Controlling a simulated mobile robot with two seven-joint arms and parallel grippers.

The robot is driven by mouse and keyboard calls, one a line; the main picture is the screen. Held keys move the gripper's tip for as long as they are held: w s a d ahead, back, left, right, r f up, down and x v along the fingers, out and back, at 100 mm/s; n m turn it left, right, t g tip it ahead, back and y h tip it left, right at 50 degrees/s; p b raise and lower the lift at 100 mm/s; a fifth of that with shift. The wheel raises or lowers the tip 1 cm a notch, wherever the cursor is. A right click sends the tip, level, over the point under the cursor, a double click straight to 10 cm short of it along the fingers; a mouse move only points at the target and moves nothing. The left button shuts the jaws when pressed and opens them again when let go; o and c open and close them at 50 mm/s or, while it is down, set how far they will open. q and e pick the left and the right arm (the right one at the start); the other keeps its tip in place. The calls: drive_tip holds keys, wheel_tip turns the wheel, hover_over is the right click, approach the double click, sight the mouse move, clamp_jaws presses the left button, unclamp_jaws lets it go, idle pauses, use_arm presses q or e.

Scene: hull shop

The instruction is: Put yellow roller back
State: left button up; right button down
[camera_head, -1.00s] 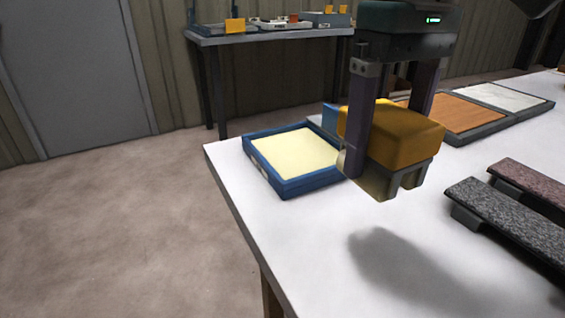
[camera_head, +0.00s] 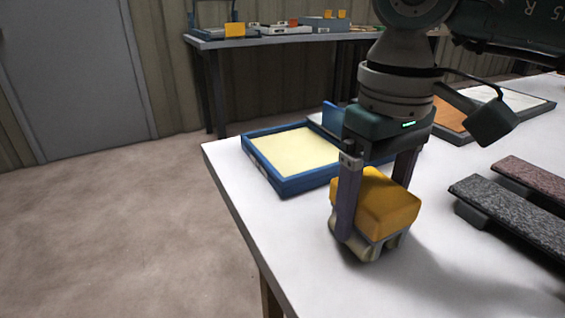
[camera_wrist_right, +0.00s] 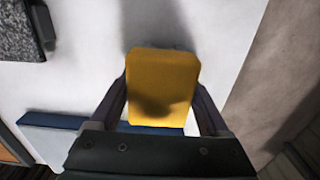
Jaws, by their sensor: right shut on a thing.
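The yellow roller (camera_head: 372,203), a yellow block with a grey lower part, is between the fingers of my right gripper (camera_head: 376,212). The gripper is shut on it and points down. The roller is low over the white table near its front left edge; I cannot tell whether it touches the table. In the right wrist view the yellow block (camera_wrist_right: 162,75) lies between the two fingers. A blue-framed tray (camera_head: 291,185) with a pale yellow inside lies just behind and to the left of the roller. My left gripper is not in view.
Grey and reddish speckled boards (camera_head: 515,213) lie on the right of the white table (camera_head: 440,285). Trays with orange (camera_head: 449,116) and white insides stand behind. A back table (camera_head: 275,38) holds several small things. The table front around the roller is clear.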

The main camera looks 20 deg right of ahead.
sight(375, 188)
unclamp_jaws()
drive_tip(key=shift+r+p, duration=0.15)
drive_tip(key=shift+p, duration=0.15)
drive_tip(key=shift+r, duration=0.4)
wheel_tip(375, 188, up, 10)
drive_tip(key=shift+p, duration=1)
drive_tip(key=shift+r, duration=0.6)
